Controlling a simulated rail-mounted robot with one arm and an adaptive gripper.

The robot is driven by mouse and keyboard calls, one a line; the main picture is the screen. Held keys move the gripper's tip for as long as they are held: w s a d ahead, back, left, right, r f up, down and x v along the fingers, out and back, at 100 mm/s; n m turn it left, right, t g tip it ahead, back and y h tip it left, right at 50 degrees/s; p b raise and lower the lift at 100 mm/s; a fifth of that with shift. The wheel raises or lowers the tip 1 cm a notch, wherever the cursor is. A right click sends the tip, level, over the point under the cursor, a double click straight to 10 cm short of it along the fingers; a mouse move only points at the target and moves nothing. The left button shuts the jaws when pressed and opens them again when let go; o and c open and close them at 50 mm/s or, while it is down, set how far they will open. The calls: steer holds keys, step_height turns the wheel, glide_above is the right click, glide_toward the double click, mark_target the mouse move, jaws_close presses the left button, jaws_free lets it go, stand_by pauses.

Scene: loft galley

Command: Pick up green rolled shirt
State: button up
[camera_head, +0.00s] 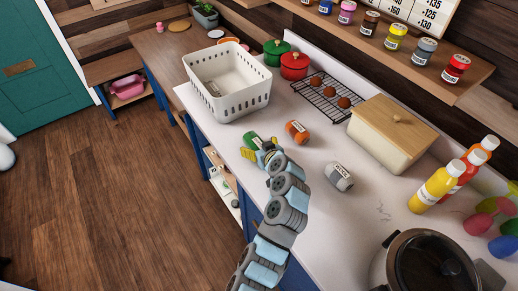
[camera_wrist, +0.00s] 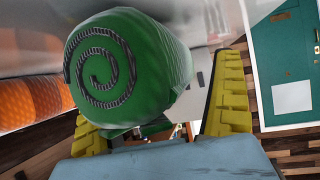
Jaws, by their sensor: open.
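The green rolled shirt (camera_head: 253,140) lies on the white counter near its left edge, just beyond my gripper (camera_head: 258,155). In the wrist view the green roll (camera_wrist: 125,65) shows its spiral end close to the camera. My gripper (camera_wrist: 165,105) is open, with one yellow finger on each side of the roll. The left finger is mostly hidden behind the roll. I cannot tell whether either finger touches it.
An orange roll (camera_head: 297,131) lies close to the right of the green one; a grey roll (camera_head: 338,177) lies further right. A white basket (camera_head: 228,108) stands behind. A rack (camera_head: 328,99) with brown balls and a wood-lidded box (camera_head: 391,134) are at the back.

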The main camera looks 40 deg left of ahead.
steer(key=c, duration=1.4)
steer(key=shift+c, duration=0.2)
